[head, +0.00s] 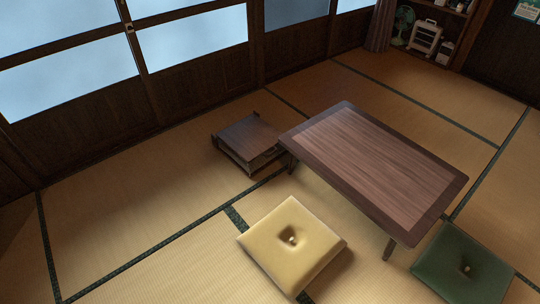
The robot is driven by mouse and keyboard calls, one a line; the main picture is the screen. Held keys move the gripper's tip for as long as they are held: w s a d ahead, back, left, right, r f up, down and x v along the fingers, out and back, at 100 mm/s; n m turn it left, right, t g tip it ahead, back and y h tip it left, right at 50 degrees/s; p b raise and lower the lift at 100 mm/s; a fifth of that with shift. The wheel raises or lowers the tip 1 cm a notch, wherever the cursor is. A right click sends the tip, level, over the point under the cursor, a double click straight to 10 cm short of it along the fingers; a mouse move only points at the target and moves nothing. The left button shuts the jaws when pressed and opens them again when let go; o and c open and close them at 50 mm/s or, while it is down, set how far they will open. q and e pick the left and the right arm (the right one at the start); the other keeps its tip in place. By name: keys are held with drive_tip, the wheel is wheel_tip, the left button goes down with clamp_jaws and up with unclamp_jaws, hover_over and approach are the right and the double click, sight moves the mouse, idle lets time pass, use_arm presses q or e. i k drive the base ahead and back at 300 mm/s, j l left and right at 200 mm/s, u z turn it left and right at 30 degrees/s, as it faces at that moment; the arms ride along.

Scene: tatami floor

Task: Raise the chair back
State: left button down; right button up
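A low, dark wooden piece that looks like a legless floor chair (250,134) rests on the tatami left of the table in the head view. Its flat top panel, apparently the back, lies folded down over the lower part. A lighter layer shows in the gap beneath the panel on the near right side. Its right corner is close to the table's left end. Neither of my grippers is in the head view.
A low wooden table (375,160) stands at centre right. A yellow cushion (280,238) and a green cushion (463,264) lie in front of it. Sliding windows (195,38) line the back left. A shelf with a fan and heater (425,37) is at the back right. The left tatami is clear.

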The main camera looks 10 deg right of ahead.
sight(251, 137)
drive_tip(key=i+j+z, duration=0.1)
drive_tip(key=j, duration=0.25)
drive_tip(key=i+j, duration=0.25)
drive_tip(key=j, duration=0.15)
drive_tip(key=i+j+z, duration=0.15)
drive_tip(key=j, duration=0.2)
drive_tip(key=i+j+z, duration=0.1)
drive_tip(key=j, duration=0.3)
drive_tip(key=i+j+z, duration=0.1)
drive_tip(key=j, duration=0.3)
drive_tip(key=i, duration=0.1)
